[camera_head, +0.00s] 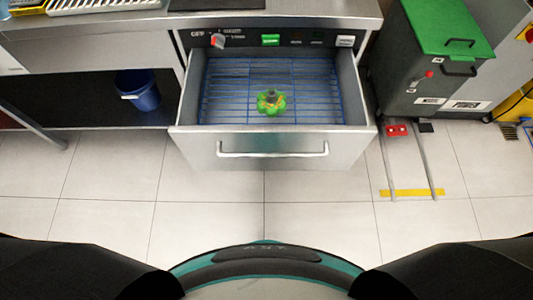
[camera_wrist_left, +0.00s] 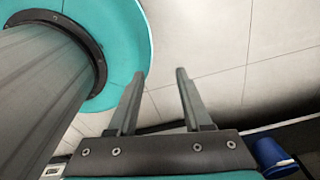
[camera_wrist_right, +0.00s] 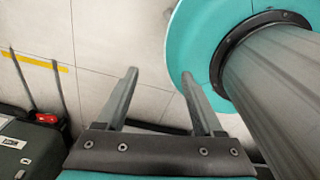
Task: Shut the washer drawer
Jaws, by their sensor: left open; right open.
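The washer drawer (camera_head: 270,149) is pulled out toward me below the control panel, with a horizontal bar handle (camera_head: 272,151) on its steel front. A blue wire rack (camera_head: 225,88) lines its inside, and a green juicer part (camera_head: 271,102) with a dark top sits on the rack near the front. My left gripper (camera_wrist_left: 160,72) is open and empty in the left wrist view, beside my base above the floor. My right gripper (camera_wrist_right: 158,72) is open and empty in the right wrist view, on the other side of my base. Neither gripper shows in the head view.
A dark bin with a green lid (camera_head: 445,32) stands right of the washer, with rails and a yellow strip (camera_head: 411,192) on the floor. The tiled floor (camera_head: 250,205) before the drawer is clear.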

